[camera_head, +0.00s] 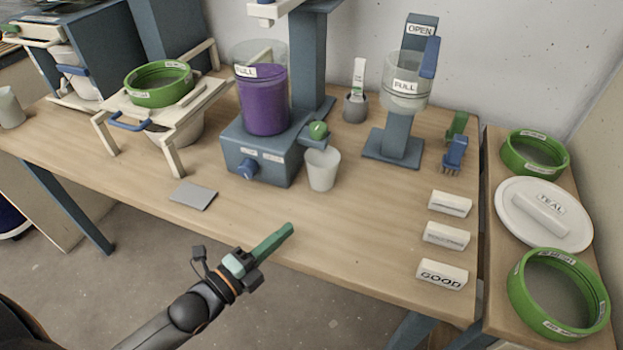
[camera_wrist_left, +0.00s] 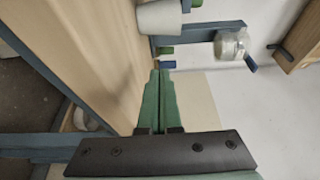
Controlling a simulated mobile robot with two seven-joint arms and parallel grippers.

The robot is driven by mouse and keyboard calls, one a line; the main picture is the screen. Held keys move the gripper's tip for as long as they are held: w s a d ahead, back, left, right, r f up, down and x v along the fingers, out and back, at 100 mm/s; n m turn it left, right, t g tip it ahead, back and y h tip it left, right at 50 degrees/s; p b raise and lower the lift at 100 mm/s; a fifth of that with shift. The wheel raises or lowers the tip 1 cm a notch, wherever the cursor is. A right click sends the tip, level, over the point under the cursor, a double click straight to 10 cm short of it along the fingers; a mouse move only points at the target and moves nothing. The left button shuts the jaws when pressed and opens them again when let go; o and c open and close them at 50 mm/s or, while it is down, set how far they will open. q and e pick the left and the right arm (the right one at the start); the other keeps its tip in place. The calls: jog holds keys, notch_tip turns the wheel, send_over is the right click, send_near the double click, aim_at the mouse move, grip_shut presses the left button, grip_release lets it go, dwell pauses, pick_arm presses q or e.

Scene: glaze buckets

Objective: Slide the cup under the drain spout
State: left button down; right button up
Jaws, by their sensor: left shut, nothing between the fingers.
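The pale cup (camera_head: 322,170) stands upright on the table, close to the right side of the blue mixer base. The drain spout (camera_head: 313,139), with a green knob (camera_head: 318,129), juts from that base just above the cup's rim. I cannot tell whether the cup is squarely under it. My left gripper (camera_head: 289,229) has green fingers, shut and empty, over the table's front edge, apart from the cup. In the left wrist view the fingertips (camera_wrist_left: 161,72) are together, with the cup (camera_wrist_left: 160,17) beyond them. My right gripper is not in view.
A purple-filled bucket (camera_head: 264,103) sits on the blue base (camera_head: 258,156). A grey plate (camera_head: 194,196) lies to its left. White labelled blocks (camera_head: 442,274) line the right side. A stand (camera_head: 395,142) holds a clear jar (camera_head: 406,92). The table's front middle is clear.

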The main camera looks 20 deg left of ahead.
pick_arm(q)
jog(key=shift+w+d+r, duration=0.1)
jog(key=shift+d, duration=0.1)
send_near(328, 180)
jog(key=d, duration=0.1)
jog(key=w+d, duration=0.1)
jog(key=d, duration=0.2)
jog(key=shift+w+b, duration=0.3)
jog(key=shift+w, duration=0.1)
jog(key=shift+w+a, duration=0.3)
jog(key=shift+w, duration=0.2)
jog(key=shift+w+a, duration=0.3)
jog(key=shift+w, duration=0.25)
jog(key=shift+w+a, duration=0.3)
jog(key=shift+w, duration=0.3)
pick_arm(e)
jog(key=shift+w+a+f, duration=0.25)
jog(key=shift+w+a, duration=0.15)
